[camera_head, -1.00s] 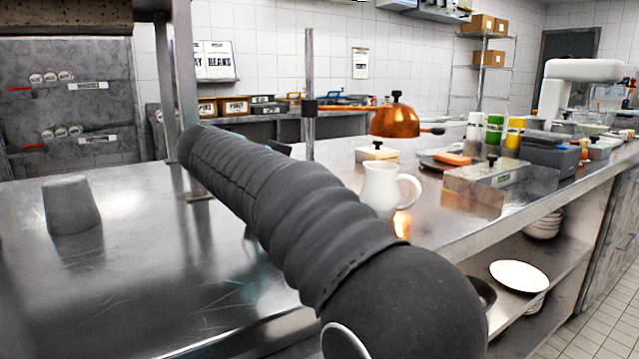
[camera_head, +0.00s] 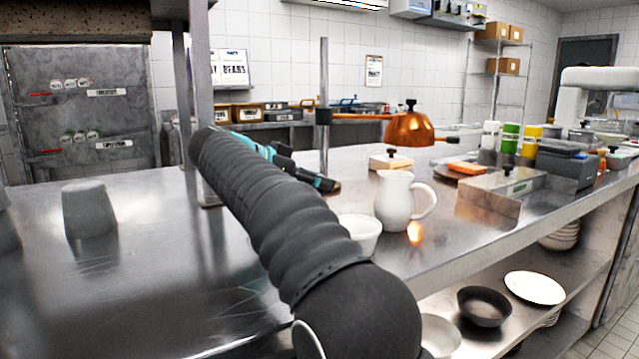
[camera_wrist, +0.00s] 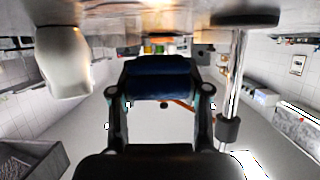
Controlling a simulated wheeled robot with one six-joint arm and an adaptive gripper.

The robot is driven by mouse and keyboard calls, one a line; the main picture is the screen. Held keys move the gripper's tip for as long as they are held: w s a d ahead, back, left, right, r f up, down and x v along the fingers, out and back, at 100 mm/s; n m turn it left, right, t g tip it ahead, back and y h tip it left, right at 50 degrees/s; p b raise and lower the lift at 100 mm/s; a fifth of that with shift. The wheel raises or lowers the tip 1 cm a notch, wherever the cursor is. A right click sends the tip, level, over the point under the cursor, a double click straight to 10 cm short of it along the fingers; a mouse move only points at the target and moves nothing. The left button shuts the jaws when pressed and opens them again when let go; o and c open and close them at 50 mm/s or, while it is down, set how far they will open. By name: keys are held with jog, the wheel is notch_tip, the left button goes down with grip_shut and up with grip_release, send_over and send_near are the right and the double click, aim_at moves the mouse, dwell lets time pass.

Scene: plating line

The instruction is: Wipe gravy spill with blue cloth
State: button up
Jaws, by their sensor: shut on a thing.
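My gripper (camera_wrist: 162,92) is shut on the blue cloth (camera_wrist: 163,78), a dark blue bundle between the fingertips in the wrist view, which looks upside down. In the head view the gripper (camera_head: 318,182) shows partly behind my dark arm, with teal parts, above the steel counter (camera_head: 440,222); the cloth cannot be made out there. I cannot make out any gravy spill in either view; my arm hides part of the counter.
A white jug (camera_head: 394,202) stands on the counter, with a white bowl (camera_head: 362,232) to its left. A copper lamp (camera_head: 410,128) hangs behind. A grey upturned container (camera_head: 88,210) stands on the left counter. Plates and bowls sit on the lower shelf (camera_head: 490,336).

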jog(key=shift+w+a+r, duration=0.1)
jog(key=shift+w+a, duration=0.55)
jog(key=shift+w, duration=0.3)
jog(key=shift+s+d, duration=0.1)
jog(key=shift+s+d+r+b, duration=0.1)
jog(key=shift+s+d+b, duration=0.4)
jog(key=shift+s, duration=0.3)
jog(key=shift+s+d+r+b, duration=0.1)
jog(key=shift+s+d+b, duration=0.3)
jog(key=shift+s+d, duration=0.25)
jog(key=shift+s+d+b, duration=0.4)
jog(key=shift+s+b, duration=0.05)
jog(key=shift+s, duration=0.45)
jog(key=shift+s+d+r+b, duration=0.15)
jog(key=shift+s+d, duration=0.35)
jog(key=shift+s, duration=0.25)
jog(key=shift+s+d+f+b, duration=0.1)
jog(key=shift+s+d+b, duration=0.05)
jog(key=shift+s+d, duration=0.55)
jog(key=shift+s+d+r+b, duration=0.15)
jog(key=shift+s+d, duration=0.2)
jog(key=shift+s, duration=0.5)
notch_tip(320, 180, up, 2)
jog(key=p, duration=0.3)
jog(key=shift+r, duration=0.25)
jog(key=shift+r+p, duration=0.3)
jog(key=shift+r, duration=1.4)
jog(key=shift+r, duration=0.15)
jog(key=shift+r, duration=1.4)
